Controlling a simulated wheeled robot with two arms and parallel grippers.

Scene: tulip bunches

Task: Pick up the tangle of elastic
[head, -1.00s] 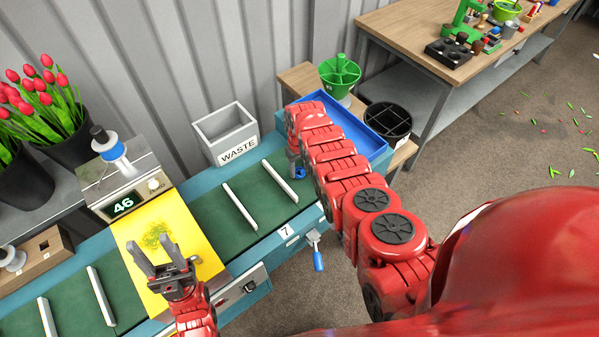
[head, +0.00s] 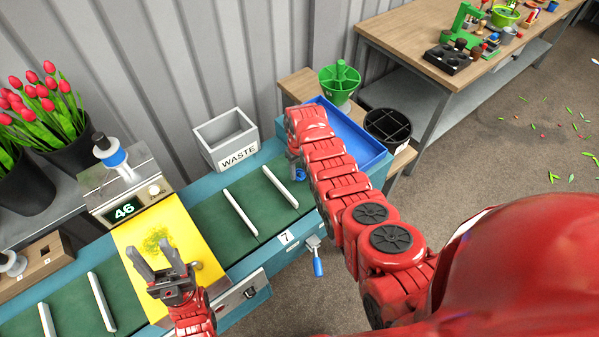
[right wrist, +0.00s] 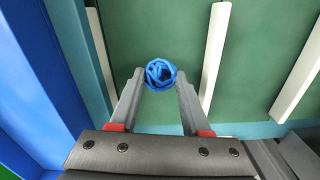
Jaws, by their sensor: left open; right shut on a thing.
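The tangle of elastic is a small blue ball of looped bands (right wrist: 160,74). In the right wrist view it sits between the fingertips of my right gripper (right wrist: 158,80), which is shut on it. In the head view a bit of the blue tangle (head: 299,174) shows under my right arm, near the right end of the green belt; my right gripper there is mostly hidden by the arm. My left gripper (head: 157,262) is open and empty above the yellow plate (head: 190,232). A green tangle-like mark (head: 157,240) shows on that plate.
A grey WASTE bin (head: 226,140) stands behind the belt (head: 262,208), which has white dividers. A blue tray (head: 352,136) lies to the right of my right gripper. A scale reading 46 (head: 125,210) and tulip buckets (head: 30,185) are at left.

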